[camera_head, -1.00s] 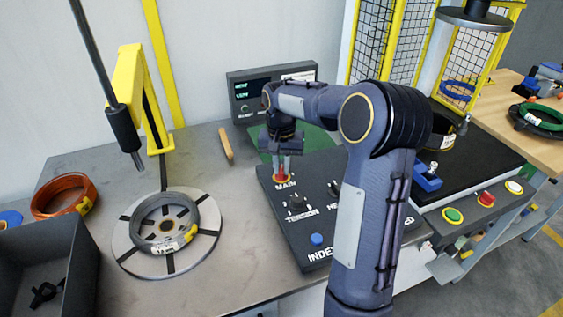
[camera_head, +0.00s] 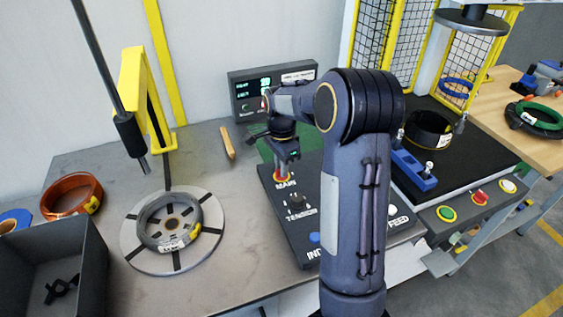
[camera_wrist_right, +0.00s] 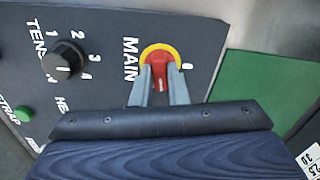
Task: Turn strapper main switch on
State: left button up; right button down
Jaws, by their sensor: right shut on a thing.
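The main switch is a red knob on a yellow ring (camera_wrist_right: 160,70) by the word MAIN on the dark strapper panel (camera_wrist_right: 100,58). In the head view the switch (camera_head: 281,178) is partly hidden under my right gripper (camera_head: 284,165). In the right wrist view my right gripper (camera_wrist_right: 160,88) has its two fingers closed on the sides of the red knob. The strapper panel (camera_head: 270,207) is partly covered by my right arm in the head view. My left gripper is not in view.
A TENSION knob (camera_head: 297,203) and a blue button (camera_head: 315,238) are near the switch. A display box (camera_head: 247,107) stands behind, its screen lit. A coil (camera_head: 150,237) lies on a round turntable (camera_head: 132,258) at left. An orange coil (camera_head: 66,190) and grey bin (camera_head: 95,263) are farther left.

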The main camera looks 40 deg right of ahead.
jog(key=shift+d+r+m+p, duration=0.1)
jog(key=shift+m+p, duration=0.25)
jog(key=shift+m, duration=0.65)
jog(key=c, duration=1.4)
grip_release()
jog(key=shift+c, duration=0.2)
notch_tip(320, 180, up, 8)
jog(key=shift+f, duration=0.15)
